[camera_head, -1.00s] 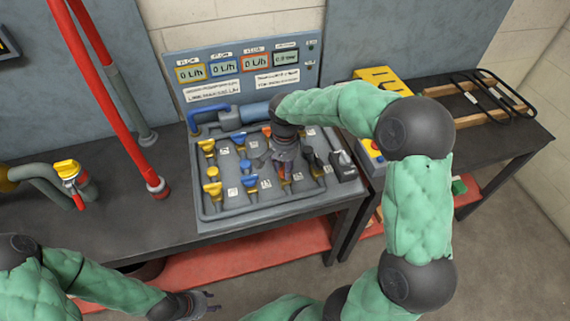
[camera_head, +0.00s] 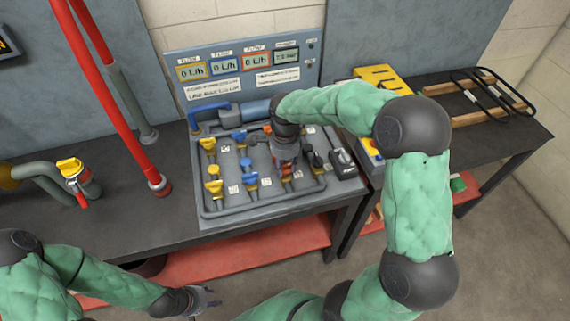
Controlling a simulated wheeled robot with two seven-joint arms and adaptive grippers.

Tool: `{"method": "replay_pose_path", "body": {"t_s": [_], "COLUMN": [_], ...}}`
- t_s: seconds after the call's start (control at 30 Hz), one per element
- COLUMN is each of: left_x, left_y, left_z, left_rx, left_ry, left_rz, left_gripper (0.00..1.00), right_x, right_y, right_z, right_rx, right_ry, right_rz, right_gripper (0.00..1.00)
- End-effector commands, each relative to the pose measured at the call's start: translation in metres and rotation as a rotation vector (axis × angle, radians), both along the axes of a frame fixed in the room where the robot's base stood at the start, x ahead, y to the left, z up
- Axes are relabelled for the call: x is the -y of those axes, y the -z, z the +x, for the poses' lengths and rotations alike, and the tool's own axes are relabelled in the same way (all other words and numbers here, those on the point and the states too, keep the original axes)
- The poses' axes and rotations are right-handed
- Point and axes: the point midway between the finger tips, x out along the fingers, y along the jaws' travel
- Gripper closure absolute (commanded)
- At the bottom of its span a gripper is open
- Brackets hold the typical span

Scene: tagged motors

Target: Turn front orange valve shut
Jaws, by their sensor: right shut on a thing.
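The front orange valve (camera_head: 286,171) is on the grey valve panel (camera_head: 222,208), in the front row right of the front blue valve (camera_head: 248,178). My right gripper (camera_head: 285,160) reaches down over it and is shut on its handle; the fingers hide much of it. The rear orange valve (camera_head: 267,129) shows just left of my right wrist. My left gripper (camera_head: 212,297) hangs in front of the bench, away from the panel, and whether its fingers are parted is too small to tell.
Yellow valves (camera_head: 213,187) stand on the panel's left and black valves (camera_head: 314,158) on its right. A display board (camera_head: 240,75) rises behind. Red pipes (camera_head: 115,110) stand left. A side table (camera_head: 490,125) is at right.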

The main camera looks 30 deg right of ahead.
Motion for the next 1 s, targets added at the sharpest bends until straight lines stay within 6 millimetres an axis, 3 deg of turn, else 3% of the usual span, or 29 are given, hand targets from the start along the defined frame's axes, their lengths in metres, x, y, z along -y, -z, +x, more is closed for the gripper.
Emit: {"method": "replay_pose_path", "body": {"t_s": [0.33, 0.83, 0.87, 0.9, 0.93, 1.0], "left_x": [0.0, 0.0, 0.0, 0.0, -0.0001, 0.0], "left_y": [-0.0001, -0.0001, -0.0001, -0.0001, -0.0001, -0.0001], "left_z": [0.0, 0.0, 0.0, 0.0, 0.0001, 0.0], "left_rx": [0.0, 0.0, 0.0, 0.0, 0.0, 0.0], "left_ry": [0.0, 0.0, 0.0, 0.0, 0.0, 0.0], "left_rz": [0.0, 0.0, 0.0, 0.0, 0.0, 0.0], "left_gripper": [0.6, 0.6, 0.6, 0.6, 0.6, 0.6], "right_x": [0.0, 0.0003, 0.0003, 0.0003, 0.0003, 0.0002], "right_y": [-0.0005, -0.0007, -0.0007, -0.0007, -0.0008, -0.0007], "right_z": [0.0013, 0.0015, 0.0015, 0.0015, 0.0015, 0.0013], "right_rx": [0.004, 0.005, 0.005, 0.005, 0.005, 0.004], "right_ry": [0.123, 0.141, 0.141, 0.141, 0.141, 0.141], "right_rz": [0.001, 0.0, 0.0, 0.0, 0.0, 0.0], "right_gripper": [0.97, 0.97, 0.61, 0.5, 0.42, 0.42]}}
